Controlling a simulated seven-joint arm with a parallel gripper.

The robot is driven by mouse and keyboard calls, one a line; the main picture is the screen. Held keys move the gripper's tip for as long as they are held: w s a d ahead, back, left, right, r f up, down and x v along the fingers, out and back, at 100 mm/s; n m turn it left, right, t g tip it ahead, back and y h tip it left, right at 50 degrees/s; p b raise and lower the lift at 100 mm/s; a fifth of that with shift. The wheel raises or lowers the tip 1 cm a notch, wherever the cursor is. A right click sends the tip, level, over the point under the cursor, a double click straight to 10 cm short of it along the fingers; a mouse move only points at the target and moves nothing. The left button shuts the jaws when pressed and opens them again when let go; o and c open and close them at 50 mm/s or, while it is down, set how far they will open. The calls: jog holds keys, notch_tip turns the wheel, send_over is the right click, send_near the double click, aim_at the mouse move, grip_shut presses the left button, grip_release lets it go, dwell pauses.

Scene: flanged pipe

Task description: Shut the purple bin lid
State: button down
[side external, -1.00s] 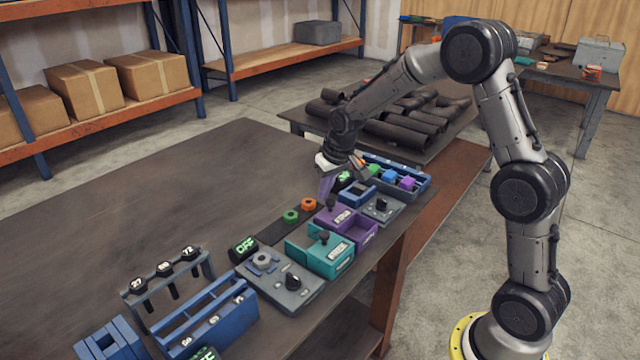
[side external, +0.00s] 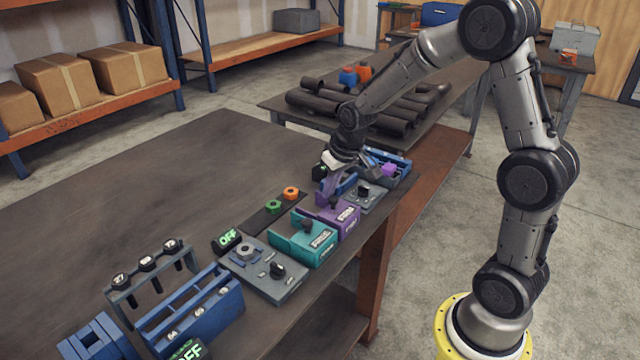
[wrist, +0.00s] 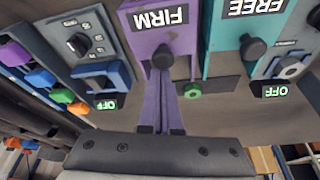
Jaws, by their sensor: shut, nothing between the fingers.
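The purple bin (side external: 350,228) stands near the table's front edge, beside the teal bin. Its purple lid, labelled FIRM (side external: 347,214), lies over it. The lid's dark knob (wrist: 163,57) shows clearly in the wrist view. My gripper (side external: 332,201) is shut and empty, pointing down at the back side of the knob. In the wrist view its purplish fingers (wrist: 164,82) are together and reach up to the knob, on the side away from the label. I cannot tell whether they touch it. The bin's front edge is out of the wrist view.
The teal bin with its FREE lid (side external: 320,235) is close on one side. A grey dial panel (side external: 367,194) and blue tray (side external: 397,160) are on the other. The table's left rear is clear.

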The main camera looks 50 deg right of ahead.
jog(key=shift+s+f, duration=0.15)
jog(key=shift+s, duration=0.05)
jog(key=shift+w, duration=0.1)
